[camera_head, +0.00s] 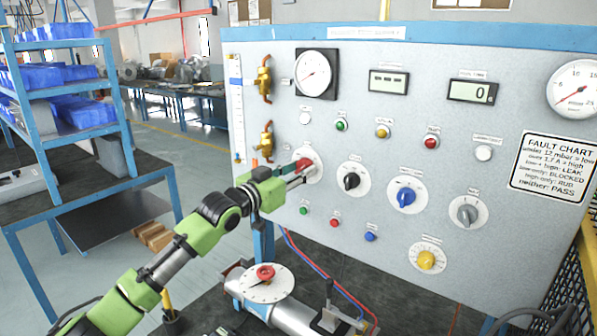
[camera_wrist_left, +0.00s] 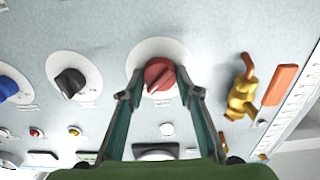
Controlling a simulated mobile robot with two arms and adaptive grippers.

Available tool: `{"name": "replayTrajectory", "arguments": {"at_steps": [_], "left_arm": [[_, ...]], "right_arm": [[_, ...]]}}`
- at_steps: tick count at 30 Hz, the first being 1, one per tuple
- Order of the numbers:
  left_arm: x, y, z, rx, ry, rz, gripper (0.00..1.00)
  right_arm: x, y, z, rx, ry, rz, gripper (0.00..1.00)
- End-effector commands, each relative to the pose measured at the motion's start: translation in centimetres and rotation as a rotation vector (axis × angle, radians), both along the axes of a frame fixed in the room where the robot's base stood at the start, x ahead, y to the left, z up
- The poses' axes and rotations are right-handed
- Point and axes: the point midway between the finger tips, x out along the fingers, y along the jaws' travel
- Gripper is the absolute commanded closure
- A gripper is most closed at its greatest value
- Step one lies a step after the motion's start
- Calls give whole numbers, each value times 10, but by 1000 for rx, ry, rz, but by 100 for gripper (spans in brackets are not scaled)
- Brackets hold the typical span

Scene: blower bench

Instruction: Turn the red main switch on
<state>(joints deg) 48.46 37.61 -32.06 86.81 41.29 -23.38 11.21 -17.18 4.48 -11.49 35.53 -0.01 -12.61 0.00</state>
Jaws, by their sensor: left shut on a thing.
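The red main switch (camera_head: 303,163) is a round red knob on a white disc at the left of the upright grey panel. My left gripper (camera_head: 297,174) reaches it from the lower left and is shut on it. In the left wrist view the red knob (camera_wrist_left: 158,74) sits between my left gripper's two fingertips (camera_wrist_left: 160,92), one on each side. The knob's ridge looks tilted there, but its exact setting cannot be read. My right gripper is out of view.
Black (camera_head: 351,181), blue (camera_head: 406,197) and grey (camera_head: 467,213) knobs sit right of the switch. A brass valve (camera_head: 266,141) is close on its left. Below, a blower with a red-knobbed disc (camera_head: 265,283) stands on the bench. A blue shelf (camera_head: 60,90) stands far left.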

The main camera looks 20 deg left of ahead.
Motion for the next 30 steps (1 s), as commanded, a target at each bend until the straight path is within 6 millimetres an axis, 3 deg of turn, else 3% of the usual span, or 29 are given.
{"name": "replayTrajectory", "arguments": {"at_steps": [14,15,17,30], "left_arm": [[0,0,-1,18,-3,1,90],[0,0,-1,18,-3,1,66],[0,0,-1,18,-3,1,52],[-5,2,-1,15,-3,0,52]], "right_arm": [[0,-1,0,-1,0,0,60],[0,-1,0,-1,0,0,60],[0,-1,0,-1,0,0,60],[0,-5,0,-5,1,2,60]]}}
